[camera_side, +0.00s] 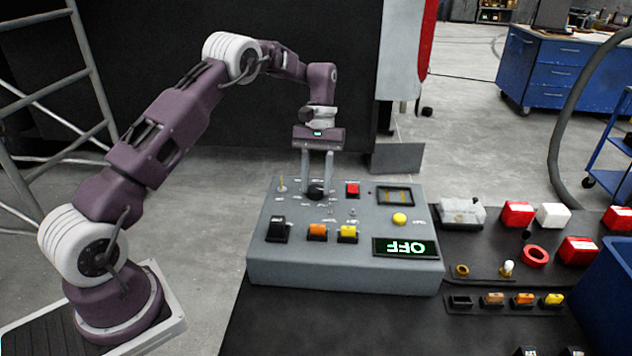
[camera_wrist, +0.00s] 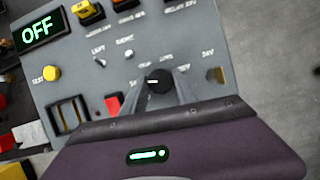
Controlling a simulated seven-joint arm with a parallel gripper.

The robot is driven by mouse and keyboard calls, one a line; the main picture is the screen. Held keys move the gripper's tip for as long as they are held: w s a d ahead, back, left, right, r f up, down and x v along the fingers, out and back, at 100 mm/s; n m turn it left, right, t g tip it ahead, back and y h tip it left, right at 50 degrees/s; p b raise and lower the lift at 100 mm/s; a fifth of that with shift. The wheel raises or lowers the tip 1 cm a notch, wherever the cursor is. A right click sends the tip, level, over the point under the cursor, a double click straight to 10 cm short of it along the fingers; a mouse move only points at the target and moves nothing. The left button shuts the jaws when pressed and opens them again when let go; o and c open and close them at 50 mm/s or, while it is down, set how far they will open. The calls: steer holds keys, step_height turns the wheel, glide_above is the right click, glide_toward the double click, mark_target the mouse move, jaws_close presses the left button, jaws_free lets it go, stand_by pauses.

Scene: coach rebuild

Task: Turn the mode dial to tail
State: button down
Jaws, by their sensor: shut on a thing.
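The mode dial is a round black knob (camera_side: 317,191) on the top of the grey control box (camera_side: 345,281). In the wrist view the dial (camera_wrist: 158,80) shows a short white pointer line aimed left. Small white labels surround it, too blurred to read surely. My gripper (camera_side: 317,184) points straight down, with its two fingers on either side of the dial, shut on it. In the wrist view the fingers (camera_wrist: 166,88) partly hide the dial's sides and nearby labels. The box's display (camera_side: 406,248) reads OFF in green, upside down in the side view.
Around the dial are a red button (camera_side: 352,188), a yellow button (camera_side: 399,219), a black rocker switch (camera_side: 278,229), orange (camera_side: 317,232) and yellow (camera_side: 348,233) switches and small toggles. Loose lamps and switches lie on the dark bench (camera_side: 475,327) at right, with a blue bin (camera_side: 610,290).

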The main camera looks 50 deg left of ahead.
stand_by(0.3)
steer(key=c, duration=1)
jaws_free()
steer(key=shift+o, duration=0.2)
steer(key=v, duration=0.6)
steer(key=shift+w+r, duration=0.1)
steer(key=shift+a+r, duration=0.1)
steer(key=shift+r, duration=0.35)
